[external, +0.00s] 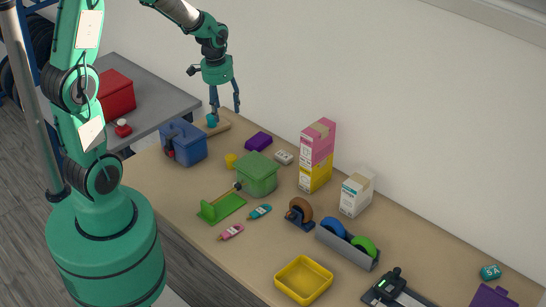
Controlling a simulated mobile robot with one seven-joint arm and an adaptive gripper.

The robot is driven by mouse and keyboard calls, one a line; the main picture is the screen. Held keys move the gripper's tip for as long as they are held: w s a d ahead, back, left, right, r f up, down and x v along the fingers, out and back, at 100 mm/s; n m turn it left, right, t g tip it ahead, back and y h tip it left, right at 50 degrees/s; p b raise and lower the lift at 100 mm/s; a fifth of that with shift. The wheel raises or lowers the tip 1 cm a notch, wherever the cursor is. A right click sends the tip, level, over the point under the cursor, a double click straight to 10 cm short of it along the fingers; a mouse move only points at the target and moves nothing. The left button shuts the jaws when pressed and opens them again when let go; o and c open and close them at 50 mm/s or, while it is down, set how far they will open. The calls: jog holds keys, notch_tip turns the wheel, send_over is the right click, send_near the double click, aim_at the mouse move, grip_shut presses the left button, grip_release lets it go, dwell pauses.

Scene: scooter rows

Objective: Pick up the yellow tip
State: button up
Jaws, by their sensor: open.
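A small yellow piece (231,161) stands on the wooden table, between the blue box and the green box. It is the only small separate yellow thing I see, but it is too small to tell whether it is the yellow tip. My gripper (226,112) points down at the far left end of the table, near the wall. Its two fingers are apart, with nothing visible between them. A small teal piece (212,121) stands on a light wooden block (218,129) at the left fingertip. I cannot tell whether the finger touches it.
A blue box (184,142) and a green box (257,175) stand on either side of the yellow piece. A purple box (258,142), pink and yellow cartons (317,155), tape rolls and a yellow tray (303,281) stand further right. Bare table shows around the yellow tray.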

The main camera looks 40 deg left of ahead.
jog(key=m+g, duration=0.1)
send_over(229, 157)
notch_tip(229, 157, down, 11)
jog(key=shift+r+p, duration=0.1)
jog(key=shift+p, duration=0.3)
jog(key=shift+f+b, duration=0.45)
jog(key=shift+f, duration=3.85)
jog(key=shift+d+f+b, duration=0.1)
jog(key=shift+f+b, duration=0.3)
jog(key=shift+f, duration=2.2)
jog(key=c, duration=1.2)
